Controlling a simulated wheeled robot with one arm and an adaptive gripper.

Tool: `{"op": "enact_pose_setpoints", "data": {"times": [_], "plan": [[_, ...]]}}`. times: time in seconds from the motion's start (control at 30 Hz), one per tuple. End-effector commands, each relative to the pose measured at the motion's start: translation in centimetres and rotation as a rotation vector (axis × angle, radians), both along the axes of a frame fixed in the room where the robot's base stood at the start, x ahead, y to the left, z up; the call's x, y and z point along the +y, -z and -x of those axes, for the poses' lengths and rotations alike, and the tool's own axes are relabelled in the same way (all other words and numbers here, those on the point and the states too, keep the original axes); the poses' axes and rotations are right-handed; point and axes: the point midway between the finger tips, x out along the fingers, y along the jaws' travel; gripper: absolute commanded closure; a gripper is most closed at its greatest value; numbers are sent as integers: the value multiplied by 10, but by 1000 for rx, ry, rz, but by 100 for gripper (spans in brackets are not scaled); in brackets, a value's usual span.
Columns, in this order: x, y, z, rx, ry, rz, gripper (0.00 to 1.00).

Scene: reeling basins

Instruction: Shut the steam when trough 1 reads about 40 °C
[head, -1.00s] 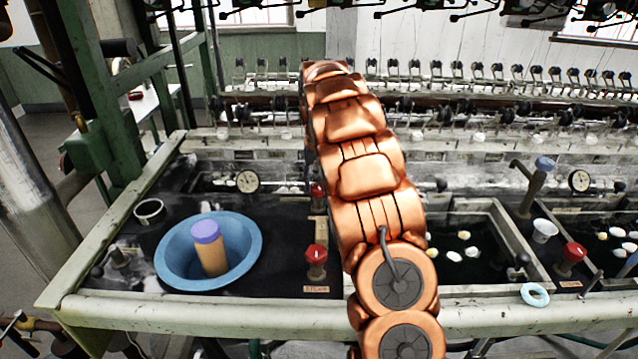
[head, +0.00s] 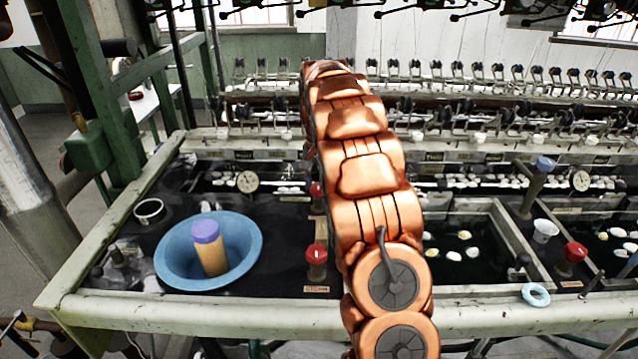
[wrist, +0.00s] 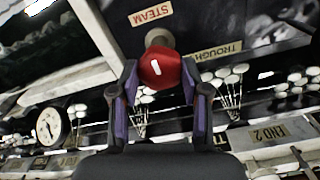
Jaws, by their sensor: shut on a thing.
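In the wrist view, my gripper (wrist: 159,88) is shut on a red knob (wrist: 160,69) with a white mark on its face. A STEAM label (wrist: 150,14) is beside the knob, and a label beginning TROUGH (wrist: 214,51) is to its right. A round dial gauge (wrist: 51,126) is at the left; its reading is too small to tell. In the head view, my arm hides the gripper. A red knob (head: 316,190) shows beside the arm, and another red knob (head: 317,256) stands nearer the front. The left dial gauge (head: 247,181) is behind the dark panel.
A blue basin (head: 172,250) holding an orange cylinder with a purple top (head: 208,248) sits at the left. Water troughs with white cocoons (head: 455,255) lie right of my arm. A light blue ring (head: 535,295) rests on the front rim.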

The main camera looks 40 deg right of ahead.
Motion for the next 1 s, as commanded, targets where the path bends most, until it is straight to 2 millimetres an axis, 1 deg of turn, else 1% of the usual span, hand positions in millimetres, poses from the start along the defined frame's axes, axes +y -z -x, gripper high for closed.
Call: {"op": "enact_pose_setpoints", "data": {"times": [0.1, 0.13, 0.33, 0.37, 0.63, 0.73, 0.87, 1.0], "plan": [[-2, 0, 1, 2, 3, 1, 89], [-2, 0, 1, 2, 3, 1, 51], [-1, 0, 0, 0, 1, 1, 30], [-1, 0, 0, 0, 0, 1, 29], [0, 0, 0, 0, -1, 1, 29], [0, -4, 0, -1, -1, 1, 29], [-1, -17, -1, -4, -1, 2, 29], [-1, -39, -1, -4, -1, 4, 29]]}}
